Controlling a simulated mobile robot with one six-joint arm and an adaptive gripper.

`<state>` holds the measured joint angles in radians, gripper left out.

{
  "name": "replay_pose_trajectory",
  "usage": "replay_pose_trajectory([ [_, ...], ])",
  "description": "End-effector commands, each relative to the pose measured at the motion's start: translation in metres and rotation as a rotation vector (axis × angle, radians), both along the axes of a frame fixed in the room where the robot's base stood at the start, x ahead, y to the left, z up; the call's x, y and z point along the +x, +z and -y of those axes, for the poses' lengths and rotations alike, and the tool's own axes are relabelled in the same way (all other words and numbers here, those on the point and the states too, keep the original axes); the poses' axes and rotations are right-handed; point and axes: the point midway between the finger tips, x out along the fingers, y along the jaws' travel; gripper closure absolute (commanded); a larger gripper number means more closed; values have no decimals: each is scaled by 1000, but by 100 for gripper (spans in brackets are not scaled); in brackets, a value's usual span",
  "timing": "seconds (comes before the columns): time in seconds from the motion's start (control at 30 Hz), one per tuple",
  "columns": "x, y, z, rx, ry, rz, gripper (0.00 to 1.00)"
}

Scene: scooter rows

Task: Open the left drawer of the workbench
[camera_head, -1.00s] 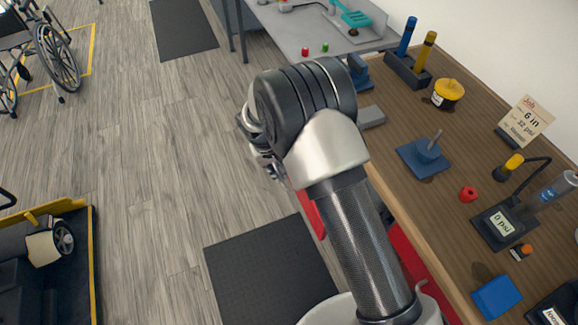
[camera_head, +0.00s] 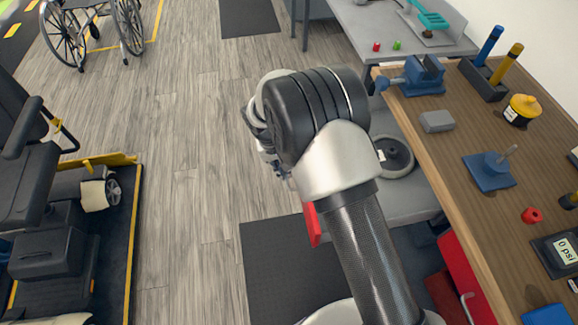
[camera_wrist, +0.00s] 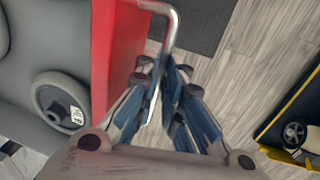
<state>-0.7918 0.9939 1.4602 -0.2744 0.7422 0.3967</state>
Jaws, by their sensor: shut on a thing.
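The workbench (camera_head: 440,150) stands on the right in the head view. The left drawer's red front shows beside my arm in the head view (camera_head: 312,224) and along the upper left in the wrist view (camera_wrist: 112,50). It stands well out from the bench edge. Its grey metal handle (camera_wrist: 172,22) runs down between my fingers. My gripper (camera_wrist: 163,72) is shut on this handle; in the head view my arm hides the fingers and most of the drawer front.
A grey wheel (camera_head: 395,157) lies on a grey surface between red front and bench; I cannot tell if that is drawer or shelf. Another red drawer (camera_head: 462,275) is at lower right. A scooter (camera_head: 55,230) stands left. Grey floor (camera_head: 190,180) lies clear between.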

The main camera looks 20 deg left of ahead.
Motion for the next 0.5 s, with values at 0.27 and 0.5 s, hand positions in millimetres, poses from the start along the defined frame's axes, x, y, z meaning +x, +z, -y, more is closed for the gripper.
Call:
replay_pose_trajectory([
  [0.27, -1, 0, -1, 0, 1, 0, 100],
  [0.5, 0, 0, -1, 0, 1, 0, 82],
])
